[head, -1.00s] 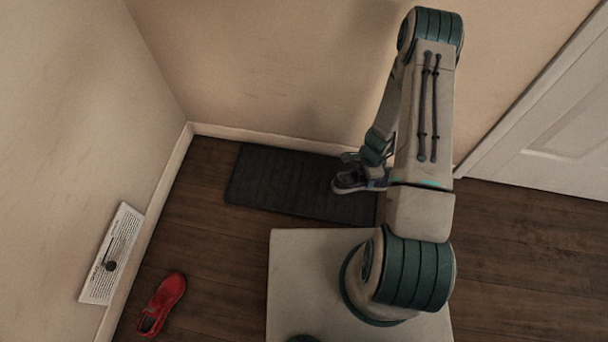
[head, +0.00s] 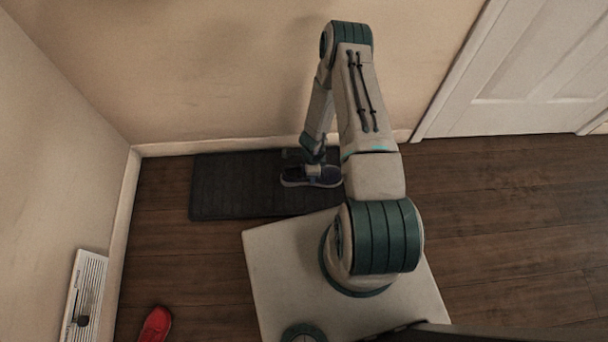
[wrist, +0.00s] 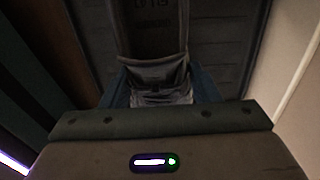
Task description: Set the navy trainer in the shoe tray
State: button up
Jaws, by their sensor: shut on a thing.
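The navy trainer (head: 296,180), with a pale sole edge, is in my gripper (head: 314,168) in the head view. It appears over the right part of the dark, flat shoe tray (head: 228,187) by the back wall. I cannot tell whether its sole touches the tray. In the wrist view my gripper (wrist: 162,92) is shut on the trainer's upper (wrist: 155,74), with the dark ribbed tray (wrist: 225,45) behind it. My arm hides part of the trainer and the tray's right end.
A red shoe (head: 156,325) lies on the wooden floor at lower left. A white vent panel (head: 84,295) is on the left wall. The back wall (head: 230,75) runs close behind the tray, and a white door (head: 520,75) is at right. The tray's left part is bare.

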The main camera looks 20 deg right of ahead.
aim_at(291, 175)
jog(key=shift+w+a+f+b, duration=0.15)
jog(key=shift+w+a+f, duration=0.3)
jog(key=shift+w, duration=0.1)
jog(key=shift+w+a+f+b, duration=0.15)
jog(key=shift+w+a+f, duration=0.25)
jog(key=shift+w, duration=0.15)
jog(key=shift+f+b, duration=0.95)
jog(key=shift+f, duration=0.95)
jog(key=shift+f, duration=0.2)
jog(key=o, duration=1.2)
jog(key=shift+r, duration=0.1)
